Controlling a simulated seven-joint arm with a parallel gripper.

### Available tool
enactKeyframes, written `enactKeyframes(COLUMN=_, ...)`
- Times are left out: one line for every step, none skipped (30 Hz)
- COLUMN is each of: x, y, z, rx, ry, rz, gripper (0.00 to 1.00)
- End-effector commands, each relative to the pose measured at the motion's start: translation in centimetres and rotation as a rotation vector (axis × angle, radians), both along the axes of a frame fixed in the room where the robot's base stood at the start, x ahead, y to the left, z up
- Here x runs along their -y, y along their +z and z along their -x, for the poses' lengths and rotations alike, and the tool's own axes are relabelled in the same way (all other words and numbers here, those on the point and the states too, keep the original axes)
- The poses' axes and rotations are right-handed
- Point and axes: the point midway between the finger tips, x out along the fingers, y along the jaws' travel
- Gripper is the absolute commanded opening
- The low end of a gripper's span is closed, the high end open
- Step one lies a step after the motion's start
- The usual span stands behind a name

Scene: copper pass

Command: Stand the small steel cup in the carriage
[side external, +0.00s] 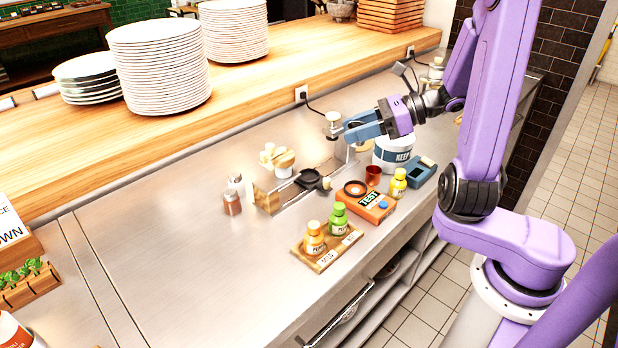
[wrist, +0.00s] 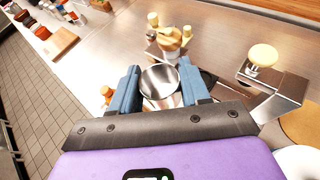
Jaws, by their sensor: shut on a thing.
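The small steel cup (wrist: 160,84) is between the two blue fingers of my gripper (wrist: 156,88) in the wrist view, its open mouth facing the camera and its inside looking empty. In the side external view my gripper (side external: 348,131) is above the counter, to the right of and behind the carriage; I cannot make out the cup clearly there. The carriage (side external: 312,180) is a black ring-shaped holder on a low metal rail with a pale knob at its front. In the wrist view my gripper partly hides what lies beneath it. The cup is apart from the carriage.
Beside the rail stand a tub of pale sticks (side external: 284,163) and shakers (side external: 232,203). In front are an orange TEST box (side external: 376,208), a red cup (side external: 373,175) and bottles on a board (side external: 325,258). A KEEP tub (side external: 394,155) stands below my gripper.

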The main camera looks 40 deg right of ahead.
Motion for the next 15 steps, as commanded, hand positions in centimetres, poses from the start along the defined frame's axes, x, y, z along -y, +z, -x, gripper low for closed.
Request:
enactKeyframes(x=1.1, y=0.2, z=-0.1, rx=0.001, ry=-0.068, rz=0.002, gripper=0.17)
enactKeyframes(x=1.7, y=0.3, z=-0.2, rx=0.001, ry=-0.105, rz=0.001, gripper=0.17)
enactKeyframes(x=2.5, y=0.5, z=-0.3, rx=0.0, ry=-0.15, rz=0.001, gripper=0.17)
enactKeyframes(x=3.1, y=0.5, z=-0.3, rx=0.0, ry=-0.184, rz=0.002, gripper=0.17)
enactKeyframes(x=3.7, y=0.6, z=-0.3, rx=0.0, ry=-0.216, rz=0.002, gripper=0.17)
enactKeyframes(x=4.5, y=0.8, z=-0.4, rx=0.001, ry=-0.259, rz=0.001, gripper=0.17)
enactKeyframes(x=5.0, y=0.9, z=-0.3, rx=0.001, ry=-0.29, rz=0.002, gripper=0.17)
enactKeyframes(x=5.4, y=0.7, z=-0.3, rx=-0.001, ry=-0.309, rz=-0.001, gripper=0.17)
enactKeyframes(x=5.2, y=0.1, z=-0.4, rx=-0.004, ry=-0.298, rz=-0.006, gripper=0.17)
enactKeyframes(x=5.1, y=-0.3, z=-0.4, rx=-0.005, ry=-0.297, rz=-0.007, gripper=0.17)
enactKeyframes(x=5.1, y=-0.6, z=-0.4, rx=-0.005, ry=-0.295, rz=-0.007, gripper=0.17)
enactKeyframes(x=5.1, y=-1.1, z=-0.4, rx=-0.004, ry=-0.293, rz=-0.006, gripper=0.17)
enactKeyframes(x=5.0, y=-1.4, z=-0.4, rx=-0.005, ry=-0.294, rz=-0.007, gripper=0.17)
enactKeyframes(x=5.0, y=-1.7, z=-0.4, rx=-0.004, ry=-0.293, rz=-0.006, gripper=0.17)
enactKeyframes(x=5.0, y=-2.2, z=-0.4, rx=-0.005, ry=-0.292, rz=-0.006, gripper=0.17)
